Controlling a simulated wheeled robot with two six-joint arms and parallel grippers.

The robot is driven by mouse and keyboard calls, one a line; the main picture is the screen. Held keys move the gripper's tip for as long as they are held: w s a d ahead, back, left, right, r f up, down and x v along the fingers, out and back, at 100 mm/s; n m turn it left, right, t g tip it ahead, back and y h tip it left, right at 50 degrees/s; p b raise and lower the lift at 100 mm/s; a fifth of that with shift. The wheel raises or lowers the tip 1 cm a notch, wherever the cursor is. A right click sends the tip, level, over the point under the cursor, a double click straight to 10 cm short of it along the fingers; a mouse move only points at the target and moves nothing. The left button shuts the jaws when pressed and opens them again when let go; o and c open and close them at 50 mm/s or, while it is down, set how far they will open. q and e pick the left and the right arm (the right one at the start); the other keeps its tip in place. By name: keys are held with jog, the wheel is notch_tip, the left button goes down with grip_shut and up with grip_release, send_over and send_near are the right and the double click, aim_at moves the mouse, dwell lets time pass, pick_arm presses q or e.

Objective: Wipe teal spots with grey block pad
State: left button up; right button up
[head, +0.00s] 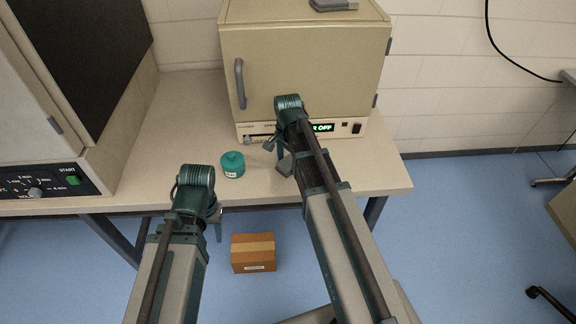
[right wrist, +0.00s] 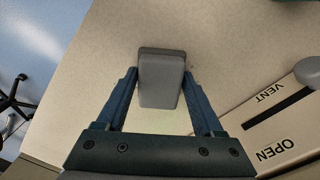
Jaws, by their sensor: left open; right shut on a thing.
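The grey block pad (right wrist: 161,85) sits between the two blue fingers of my right gripper (right wrist: 161,75) in the right wrist view. In the head view the pad (head: 285,166) shows just below my right gripper (head: 281,155), over the table (head: 185,110) in front of the oven. I cannot tell whether the pad touches the tabletop. I can make out no teal spots on the visible tabletop; my arms hide part of it. My left gripper (head: 217,215) is open and empty at the table's front edge, its fingers mostly hidden by its wrist.
A teal jar (head: 232,166) stands on the table between my two grippers. A beige oven (head: 300,70) with a lit display stands behind my right arm. Another machine (head: 45,175) with a START button is at the left. A cardboard box (head: 253,254) lies on the blue floor.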

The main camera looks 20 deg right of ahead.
jog(key=shift+w+d, duration=0.25)
jog(key=shift+w, duration=0.7)
jog(key=shift+w+d, duration=0.2)
jog(key=shift+w, duration=0.65)
jog(key=shift+w+d, duration=0.2)
jog(key=shift+w, duration=0.65)
notch_tip(320, 180, up, 6)
jog(key=p, duration=0.6)
jog(key=shift+s, duration=0.15)
notch_tip(320, 180, up, 3)
jog(key=p, duration=0.3)
